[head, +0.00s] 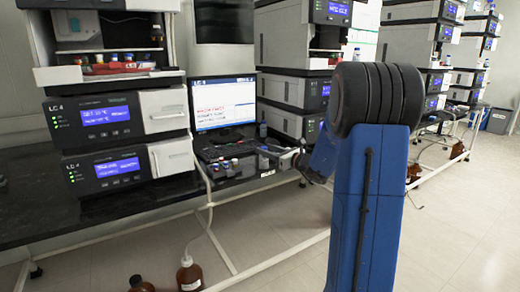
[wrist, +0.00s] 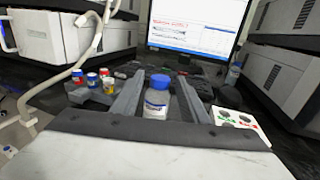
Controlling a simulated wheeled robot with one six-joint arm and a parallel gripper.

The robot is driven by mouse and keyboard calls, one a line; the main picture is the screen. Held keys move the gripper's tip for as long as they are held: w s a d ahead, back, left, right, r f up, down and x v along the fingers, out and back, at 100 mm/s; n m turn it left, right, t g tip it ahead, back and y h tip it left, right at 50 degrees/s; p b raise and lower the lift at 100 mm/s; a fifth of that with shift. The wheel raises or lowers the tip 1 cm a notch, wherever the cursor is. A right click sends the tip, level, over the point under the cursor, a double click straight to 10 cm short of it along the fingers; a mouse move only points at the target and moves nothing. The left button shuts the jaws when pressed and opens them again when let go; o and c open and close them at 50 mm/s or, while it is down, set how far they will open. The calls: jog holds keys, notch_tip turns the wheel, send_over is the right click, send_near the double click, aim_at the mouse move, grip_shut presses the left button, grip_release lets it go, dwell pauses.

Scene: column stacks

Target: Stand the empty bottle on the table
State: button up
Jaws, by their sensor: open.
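A small bottle with a dark blue cap and a white and blue label (wrist: 156,100) shows upright between the two fingers of my gripper (wrist: 159,82) in the wrist view. The fingers are apart, with a gap on each side of the bottle. I cannot tell whether it is empty. In the head view my gripper (head: 268,151) is small and partly merged with the dark bench things, beside the keyboard and below the monitor. Another bottle (wrist: 232,75) stands to the right, near the monitor, in the wrist view.
Small capped vials (wrist: 92,79) sit left of the fingers. A white panel with green and red marks (wrist: 238,124) lies to the right. The monitor (head: 223,103) stands behind. The LC 4 stack (head: 108,115) is at left. The black bench (head: 60,215) has bare room in front; brown bottles (head: 189,275) stand on the floor.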

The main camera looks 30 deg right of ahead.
jog(key=v, duration=0.7)
jog(key=s+a+n+g+y, duration=0.2)
jog(key=a+n, duration=0.2)
jog(key=a, duration=0.4)
jog(key=s+a+n+g+y, duration=0.2)
jog(key=s+a+n+g, duration=0.15)
jog(key=a, duration=0.45)
jog(key=s+a+f+n+g, duration=0.3)
jog(key=s+a+n+g, duration=0.2)
jog(key=s+a+n, duration=0.6)
jog(key=s+a+f+n+g+h, duration=0.1)
jog(key=s+a+f+n+h, duration=0.15)
jog(key=s, duration=0.35)
jog(key=s+a+f+n+g+h, duration=0.1)
jog(key=s+a+n+g, duration=0.15)
jog(key=s, duration=0.45)
jog(key=s+d+f+n+t+h, duration=0.1)
jog(key=s+d+f+n+h, duration=0.1)
jog(key=s+d+n+h, duration=0.3)
jog(key=s+d+n, duration=0.1)
jog(key=s+n, duration=0.3)
jog(key=shift+d+t+h, duration=0.3)
jog(key=shift+d+h, duration=0.05)
jog(key=shift+d, duration=0.05)
